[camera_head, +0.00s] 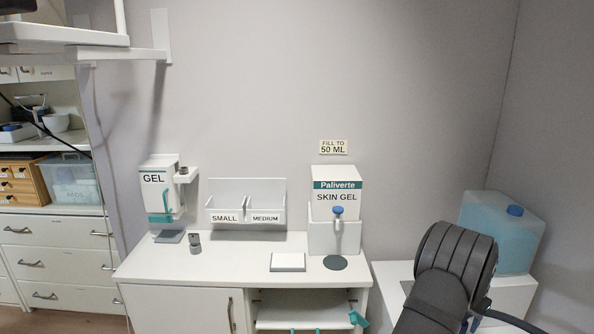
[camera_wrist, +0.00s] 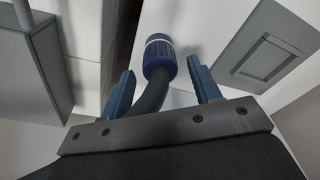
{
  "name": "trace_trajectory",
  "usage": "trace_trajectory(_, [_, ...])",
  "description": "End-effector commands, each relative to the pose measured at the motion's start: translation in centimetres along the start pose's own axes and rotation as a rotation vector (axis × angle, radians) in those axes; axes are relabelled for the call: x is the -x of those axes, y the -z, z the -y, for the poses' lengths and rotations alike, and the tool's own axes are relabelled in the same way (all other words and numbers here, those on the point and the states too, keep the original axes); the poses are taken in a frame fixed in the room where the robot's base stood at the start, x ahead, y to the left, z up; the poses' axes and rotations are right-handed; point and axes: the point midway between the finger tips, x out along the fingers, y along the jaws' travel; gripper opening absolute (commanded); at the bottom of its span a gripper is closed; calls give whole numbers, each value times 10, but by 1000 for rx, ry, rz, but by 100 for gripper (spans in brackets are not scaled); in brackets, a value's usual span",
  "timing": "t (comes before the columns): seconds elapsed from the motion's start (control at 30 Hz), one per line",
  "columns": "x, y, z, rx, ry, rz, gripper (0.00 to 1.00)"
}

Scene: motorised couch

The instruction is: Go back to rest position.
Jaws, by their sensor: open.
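My gripper (camera_wrist: 160,68) shows in the wrist view with its two blue fingers spread apart. A dark blue ribbed connector (camera_wrist: 160,53) with a pale band shows between the fingertips, on the end of a dark bent hose (camera_wrist: 152,94). A gap shows on each side of it, and I cannot tell its depth from the fingers. In the head view, a dark rounded arm part stands at the lower right, and the fingers there are mostly hidden or cut off by the frame edge.
A blue jug (camera_head: 502,232) stands at the right. White shelving overhangs the upper left.

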Motion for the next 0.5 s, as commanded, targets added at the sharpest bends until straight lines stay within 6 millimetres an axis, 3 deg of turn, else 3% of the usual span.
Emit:
trace_trajectory(0.2, [-44, -1, 0, 0, -1, 2, 57])
trace_trajectory(0.23, [-30, 3, 0, 0, 1, -6, 57])
trace_trajectory(0.4, [5, 6, 0, 0, 1, -4, 57])
trace_trajectory(0.5, [15, 1, -18, -4, 0, -1, 57])
